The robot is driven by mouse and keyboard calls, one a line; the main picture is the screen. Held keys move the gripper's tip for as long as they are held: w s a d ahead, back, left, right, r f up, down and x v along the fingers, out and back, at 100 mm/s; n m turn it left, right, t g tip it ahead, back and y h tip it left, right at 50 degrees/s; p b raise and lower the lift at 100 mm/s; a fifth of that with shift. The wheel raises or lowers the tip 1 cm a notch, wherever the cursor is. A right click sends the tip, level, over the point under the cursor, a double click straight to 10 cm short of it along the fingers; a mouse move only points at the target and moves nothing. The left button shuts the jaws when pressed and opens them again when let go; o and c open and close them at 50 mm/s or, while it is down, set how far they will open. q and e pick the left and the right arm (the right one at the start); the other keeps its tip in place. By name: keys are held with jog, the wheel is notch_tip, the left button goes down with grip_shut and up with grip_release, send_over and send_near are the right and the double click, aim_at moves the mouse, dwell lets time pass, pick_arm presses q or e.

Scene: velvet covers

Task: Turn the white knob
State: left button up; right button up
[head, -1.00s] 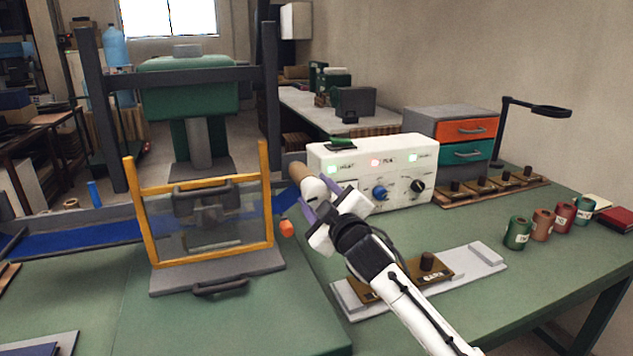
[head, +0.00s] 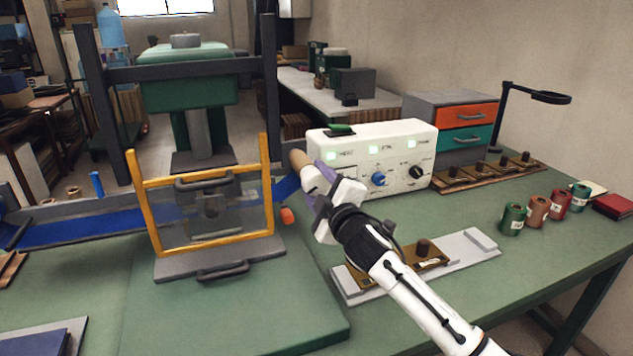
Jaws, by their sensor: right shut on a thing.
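The white control box (head: 347,160) stands at the back of the green bench. Its front has a blue knob (head: 378,179), a black knob (head: 416,172) and a row of three lamps, all lit green. My right gripper (head: 321,187) is at the box's lower left front, fingers shut. The white knob is hidden behind the fingers and the gripper's white body; from its place, the gripper appears shut on it. My left gripper is not in view.
A yellow-framed clear guard (head: 205,212) stands left of the gripper. A grey plate with a brown block (head: 425,255) lies below the arm. Small spools (head: 537,211) stand at the right. A lamp arm (head: 540,95) rises behind. The front right bench is clear.

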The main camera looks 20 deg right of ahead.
jog(key=o, duration=1)
jog(key=shift+o, duration=0.2)
jog(key=s, duration=1)
jog(key=shift+s+d, duration=0.2)
